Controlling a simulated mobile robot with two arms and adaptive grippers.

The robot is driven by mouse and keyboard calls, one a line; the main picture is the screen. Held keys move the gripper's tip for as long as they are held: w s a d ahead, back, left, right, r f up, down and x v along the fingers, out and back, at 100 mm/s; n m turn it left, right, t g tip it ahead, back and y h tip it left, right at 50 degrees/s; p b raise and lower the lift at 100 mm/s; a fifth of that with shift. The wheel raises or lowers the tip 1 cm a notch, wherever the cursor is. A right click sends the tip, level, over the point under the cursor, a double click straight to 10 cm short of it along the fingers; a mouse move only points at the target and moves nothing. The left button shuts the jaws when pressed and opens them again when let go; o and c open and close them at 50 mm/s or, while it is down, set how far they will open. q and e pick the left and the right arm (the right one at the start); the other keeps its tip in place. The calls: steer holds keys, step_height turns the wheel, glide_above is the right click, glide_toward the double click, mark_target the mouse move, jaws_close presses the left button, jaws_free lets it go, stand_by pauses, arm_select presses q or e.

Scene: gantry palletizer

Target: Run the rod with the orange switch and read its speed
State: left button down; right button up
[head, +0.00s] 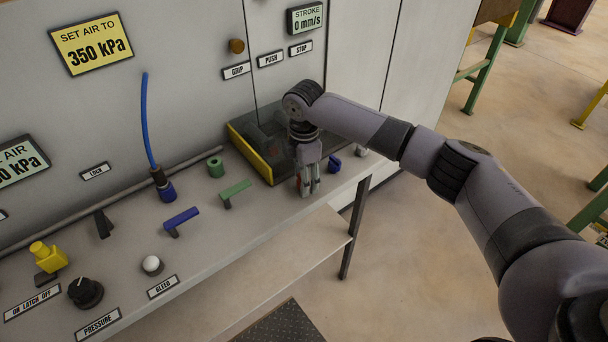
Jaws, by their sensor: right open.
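My right gripper (309,188) points down over the right end of the bench, open, in front of a dark box with yellow edges. A small reddish-orange bit (299,182) shows at its fingers; the gripper hides most of it, and I cannot tell whether this is the orange switch. The STROKE display (306,18) on the wall panel reads 0 mm/s. I cannot make out the rod clearly. My left gripper is not in view.
The dark box (249,150) stands behind the gripper. A blue switch (334,163) is just right of it. Green (235,190) and blue (182,218) levers, a blue hose (148,120), a yellow latch (48,257) and a black pressure knob (85,292) lie leftward.

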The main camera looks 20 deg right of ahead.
steer(key=shift+c, duration=0.2)
jaws_close()
stand_by(0.5)
